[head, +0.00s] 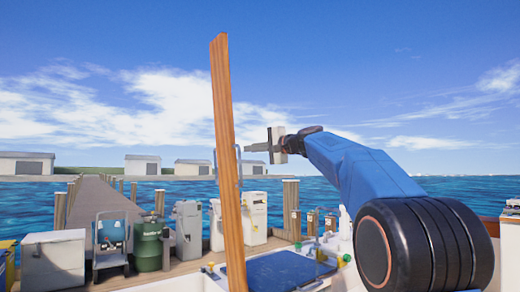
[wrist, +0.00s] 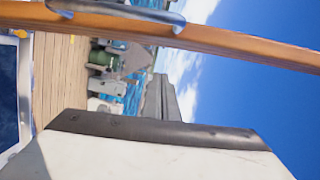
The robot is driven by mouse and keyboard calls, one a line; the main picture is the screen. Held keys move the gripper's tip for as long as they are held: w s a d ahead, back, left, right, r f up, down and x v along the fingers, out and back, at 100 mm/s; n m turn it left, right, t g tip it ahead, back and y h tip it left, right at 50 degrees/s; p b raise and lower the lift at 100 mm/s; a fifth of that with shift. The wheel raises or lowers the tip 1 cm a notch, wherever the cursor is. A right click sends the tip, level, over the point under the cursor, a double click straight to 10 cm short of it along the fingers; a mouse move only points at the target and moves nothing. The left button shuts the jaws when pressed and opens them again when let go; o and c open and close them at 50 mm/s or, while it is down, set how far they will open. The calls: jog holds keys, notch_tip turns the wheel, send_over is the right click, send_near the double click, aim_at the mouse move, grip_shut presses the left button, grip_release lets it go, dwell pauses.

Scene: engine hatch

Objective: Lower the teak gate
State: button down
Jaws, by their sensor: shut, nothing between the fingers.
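The teak gate (head: 226,150) stands raised, nearly upright and seen edge-on as a tall narrow orange-brown board in the head view. In the wrist view the gate (wrist: 225,42) crosses the top of the picture, with a grey metal handle (wrist: 120,10) on it. The handle partly shows behind the board in the head view (head: 241,168). My gripper (head: 248,148) is shut and empty, just right of the gate and pointing left at it. In the wrist view its grey fingers (wrist: 165,98) are apart from the handle. I cannot tell whether the fingertips touch the board.
A blue hatch panel (head: 283,270) lies low, right of the gate. Green (head: 149,243) and grey-white (head: 53,258) containers stand on the dock at left. A pier (head: 100,205) and water lie beyond. The air above my arm is clear.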

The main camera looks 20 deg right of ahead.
aim_at(239, 149)
jog(key=shift+w+a+f, duration=0.1)
jog(key=shift+a+f, duration=0.05)
jog(key=shift+a, duration=1)
jog(key=shift+w+a+f, duration=0.1)
jog(key=shift+a, duration=1.05)
